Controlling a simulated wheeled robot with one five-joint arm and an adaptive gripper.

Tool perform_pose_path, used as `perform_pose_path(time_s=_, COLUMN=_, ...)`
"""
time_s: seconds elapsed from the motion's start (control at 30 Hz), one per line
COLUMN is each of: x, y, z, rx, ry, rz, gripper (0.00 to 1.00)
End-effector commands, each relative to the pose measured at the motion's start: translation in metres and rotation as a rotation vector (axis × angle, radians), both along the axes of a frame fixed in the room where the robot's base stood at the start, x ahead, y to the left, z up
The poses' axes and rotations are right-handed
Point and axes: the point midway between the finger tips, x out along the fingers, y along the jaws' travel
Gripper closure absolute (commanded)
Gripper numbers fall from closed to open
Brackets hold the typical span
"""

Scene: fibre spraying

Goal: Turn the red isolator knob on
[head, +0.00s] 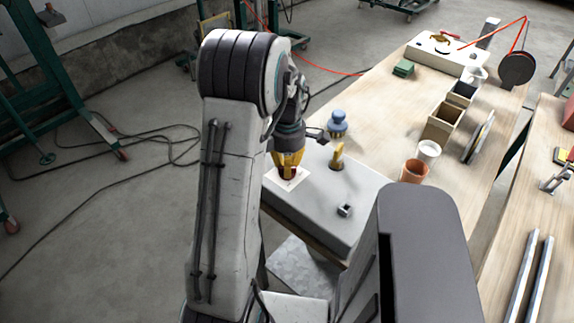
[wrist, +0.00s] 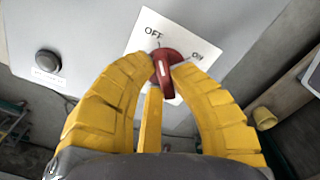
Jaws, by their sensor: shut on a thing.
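The red isolator knob (wrist: 163,68) sits on a white label plate (wrist: 186,42) marked OFF and ON, in the wrist view. A pale mark on the knob points up and slightly left, nearer OFF than ON. My gripper (wrist: 162,66) has yellow fingers closed around the knob, one on each side. In the head view my gripper (head: 288,172) points down onto the white plate (head: 296,182) at the left end of the grey box (head: 330,205). The knob is mostly hidden there by the fingers.
On the box are a yellow-brown handle (head: 337,157) and a small dark knob (head: 345,210). A blue object (head: 337,122) stands just behind. Orange (head: 414,171) and white cups (head: 428,150) and wooden bins (head: 442,124) stand right. The wooden bench (head: 385,120) has free room in its middle.

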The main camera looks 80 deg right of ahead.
Motion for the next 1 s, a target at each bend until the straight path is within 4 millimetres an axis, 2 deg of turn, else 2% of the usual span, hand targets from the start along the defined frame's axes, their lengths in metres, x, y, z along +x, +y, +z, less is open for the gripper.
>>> perform_pose_path(time_s=0.47, x=-0.0007, y=0.0009, z=-0.0017, rx=0.004, ry=0.0, rz=-0.095, gripper=1.0)
perform_pose_path(time_s=1.0, x=-0.0025, y=0.0013, z=-0.0024, rx=0.005, ry=0.001, rz=-0.47, gripper=1.0)
